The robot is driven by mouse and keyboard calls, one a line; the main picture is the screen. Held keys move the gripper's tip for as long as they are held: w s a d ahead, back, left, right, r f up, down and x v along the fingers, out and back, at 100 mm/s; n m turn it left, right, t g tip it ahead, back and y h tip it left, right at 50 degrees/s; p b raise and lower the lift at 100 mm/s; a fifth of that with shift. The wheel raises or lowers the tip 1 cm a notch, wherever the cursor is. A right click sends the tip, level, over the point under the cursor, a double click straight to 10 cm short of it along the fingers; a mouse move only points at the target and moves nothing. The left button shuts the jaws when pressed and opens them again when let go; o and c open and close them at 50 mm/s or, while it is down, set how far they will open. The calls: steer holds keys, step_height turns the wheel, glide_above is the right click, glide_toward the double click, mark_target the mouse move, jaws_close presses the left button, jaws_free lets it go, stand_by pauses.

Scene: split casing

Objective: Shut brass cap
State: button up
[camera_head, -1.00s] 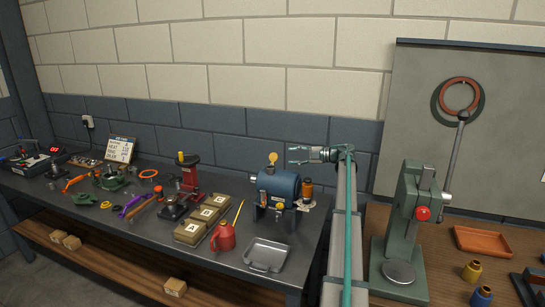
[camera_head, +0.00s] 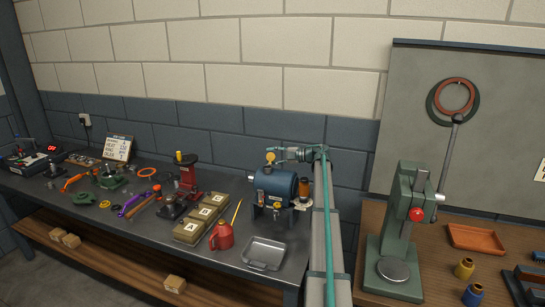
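The brass cap (camera_head: 270,158) stands up at the top of the blue casing (camera_head: 276,183), towards its left end, and looks raised. My gripper (camera_head: 275,152) is level with the cap, just to its right, with its fingers pointing left. The fingertips overlap the cap's edge in this view; I cannot tell whether they touch it. The fingers are too small to show whether they are open or shut.
An orange-brown cylinder (camera_head: 305,187) stands at the casing's right end. A red oil can (camera_head: 222,237) and a metal tray (camera_head: 265,252) are in front. A green press (camera_head: 402,230) stands right of my arm. A red press (camera_head: 187,172) stands left of the casing.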

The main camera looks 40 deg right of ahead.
mark_target(269, 158)
jaws_close()
